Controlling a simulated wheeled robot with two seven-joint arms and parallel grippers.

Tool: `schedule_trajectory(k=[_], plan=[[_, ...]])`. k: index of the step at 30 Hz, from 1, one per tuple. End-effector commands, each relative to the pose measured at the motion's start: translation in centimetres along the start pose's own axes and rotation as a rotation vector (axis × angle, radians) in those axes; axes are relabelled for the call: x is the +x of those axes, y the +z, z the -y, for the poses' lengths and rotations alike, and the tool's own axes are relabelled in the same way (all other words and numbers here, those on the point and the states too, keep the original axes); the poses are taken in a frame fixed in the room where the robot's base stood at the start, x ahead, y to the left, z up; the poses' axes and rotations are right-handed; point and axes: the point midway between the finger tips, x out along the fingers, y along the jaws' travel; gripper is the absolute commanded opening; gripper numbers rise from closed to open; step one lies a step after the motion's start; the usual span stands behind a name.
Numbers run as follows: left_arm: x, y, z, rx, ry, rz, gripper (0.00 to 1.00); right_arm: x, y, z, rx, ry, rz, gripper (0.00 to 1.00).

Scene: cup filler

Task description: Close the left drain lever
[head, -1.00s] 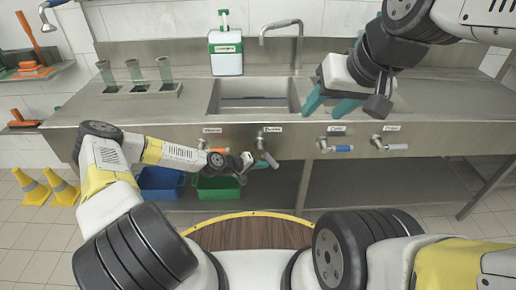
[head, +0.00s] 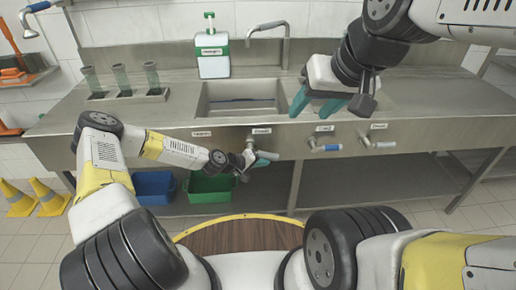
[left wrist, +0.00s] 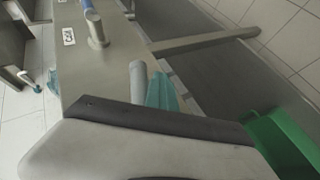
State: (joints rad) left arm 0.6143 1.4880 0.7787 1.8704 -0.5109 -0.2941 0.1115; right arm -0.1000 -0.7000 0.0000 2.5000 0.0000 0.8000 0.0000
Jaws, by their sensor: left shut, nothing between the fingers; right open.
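The left drain lever (head: 251,141) is on the front panel of the steel counter, below the second label from the left. Its handle is mostly hidden in the head view. In the left wrist view its grey handle (left wrist: 138,80) shows right beside my teal fingertips; I cannot tell whether they touch. My left gripper (head: 266,156) is shut and empty at this lever; its fingertips also show in the left wrist view (left wrist: 162,92). My right gripper (head: 318,104) is open and empty above the counter, at the sink's right side.
A blue-handled lever (head: 326,148) and another grey lever (head: 378,143) are further right on the panel. A blue bin (head: 154,186) and a green bin (head: 209,188) stand below the counter. The sink (head: 240,98) and a soap bottle (head: 212,58) are behind.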

Motion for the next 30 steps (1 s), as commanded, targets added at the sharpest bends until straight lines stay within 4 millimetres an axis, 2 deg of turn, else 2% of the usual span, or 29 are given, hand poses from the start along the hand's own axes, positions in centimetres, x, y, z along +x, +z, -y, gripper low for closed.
schedule_trajectory(k=[30], plan=[[0.1, -0.4, -1.3, 0.003, 0.003, -0.007, 0.00, 0.0, 0.0, 0.0, 0.000, 0.000, 0.000, 0.50]])
